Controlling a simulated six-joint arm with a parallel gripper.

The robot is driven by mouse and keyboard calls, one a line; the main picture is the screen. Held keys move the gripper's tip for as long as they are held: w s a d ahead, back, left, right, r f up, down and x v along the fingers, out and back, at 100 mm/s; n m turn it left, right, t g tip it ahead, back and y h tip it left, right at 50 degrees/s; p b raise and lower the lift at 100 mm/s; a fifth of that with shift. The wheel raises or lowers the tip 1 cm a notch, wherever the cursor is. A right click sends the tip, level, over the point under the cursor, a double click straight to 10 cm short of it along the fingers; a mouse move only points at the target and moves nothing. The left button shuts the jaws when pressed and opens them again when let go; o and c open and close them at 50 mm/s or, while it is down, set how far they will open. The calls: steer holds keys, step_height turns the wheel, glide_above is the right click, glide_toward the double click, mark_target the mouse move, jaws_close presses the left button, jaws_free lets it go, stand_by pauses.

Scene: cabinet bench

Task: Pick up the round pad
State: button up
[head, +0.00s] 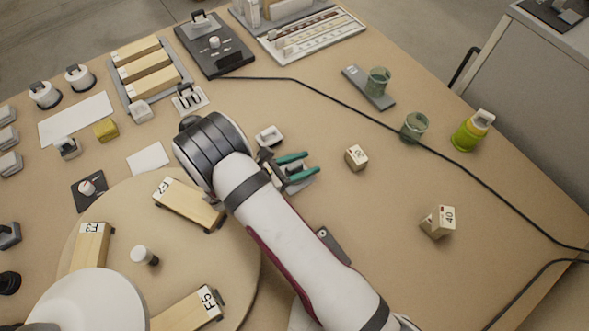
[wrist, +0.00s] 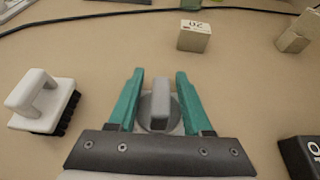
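A grey round pad with an upright grip (wrist: 159,106) sits on the bench in the wrist view, between the teal fingers of my gripper (wrist: 159,90). Its round base shows under the grip, and its near part is hidden by the gripper. My gripper is open, with a finger on each side of the grip and visible gaps between. In the head view my gripper (head: 293,166) is low over the bench, and the pad there is mostly hidden by the fingers.
A white-handled brush (wrist: 41,101) stands left of my gripper. A block marked 20 (wrist: 194,37) lies ahead, and a dark labelled object (wrist: 302,156) is close on the right. A cable (head: 330,98) crosses the bench. A turntable (head: 160,231) holds several blocks.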

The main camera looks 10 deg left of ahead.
jaws_close()
